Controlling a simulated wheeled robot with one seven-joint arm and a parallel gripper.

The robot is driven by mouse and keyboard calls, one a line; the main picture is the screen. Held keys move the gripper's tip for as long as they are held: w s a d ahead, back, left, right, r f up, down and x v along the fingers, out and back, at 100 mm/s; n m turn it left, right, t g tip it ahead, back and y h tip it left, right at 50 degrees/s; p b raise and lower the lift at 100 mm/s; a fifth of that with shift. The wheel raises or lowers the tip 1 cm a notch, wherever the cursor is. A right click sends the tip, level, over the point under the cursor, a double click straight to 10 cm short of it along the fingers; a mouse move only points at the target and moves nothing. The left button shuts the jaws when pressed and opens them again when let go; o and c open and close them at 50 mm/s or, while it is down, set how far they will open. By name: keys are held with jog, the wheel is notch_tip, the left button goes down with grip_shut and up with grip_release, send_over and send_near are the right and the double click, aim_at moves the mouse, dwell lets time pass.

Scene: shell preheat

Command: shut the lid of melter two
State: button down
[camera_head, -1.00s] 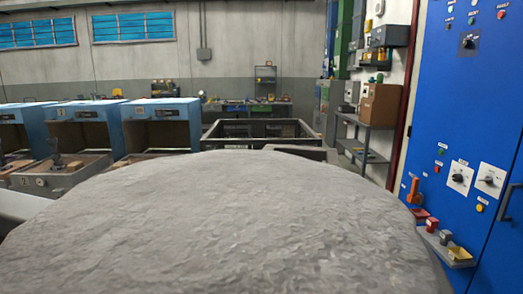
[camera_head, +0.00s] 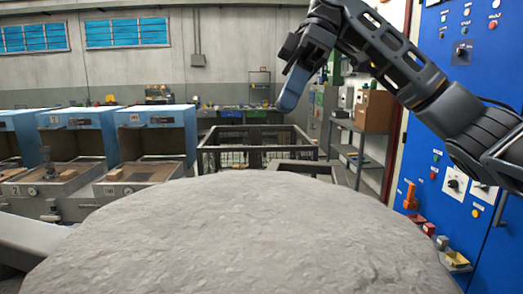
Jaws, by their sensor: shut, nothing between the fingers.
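A large round grey slab with a rough top (camera_head: 240,235) fills the foreground; I cannot tell whether it is a melter lid. Blue box-shaped units (camera_head: 155,115) with dark open fronts stand in a row at the left, with trays in front of them. No readable label marks any of these as melter two, and no lid hinge shows clearly. My gripper (camera_head: 292,90) hangs in the upper middle, its blue fingertips together and pointing down. It is empty and appears above the far side of the slab, apart from it.
A dark wire-mesh crate (camera_head: 257,136) stands beyond the slab. A shelf with a cardboard box (camera_head: 374,110) stands behind my arm.

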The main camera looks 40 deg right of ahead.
jog(key=x, duration=0.6)
jog(key=s+p+x, duration=0.1)
jog(key=x, duration=0.2)
jog(key=shift+a+f, duration=0.1)
jog(key=shift+f, duration=0.05)
jog(key=s+a, duration=0.1)
jog(key=s+a+p, duration=0.1)
jog(key=shift+s, duration=0.3)
jog(key=shift+s+a, duration=0.15)
jog(key=shift+s, duration=0.15)
jog(key=shift+s+a, duration=0.1)
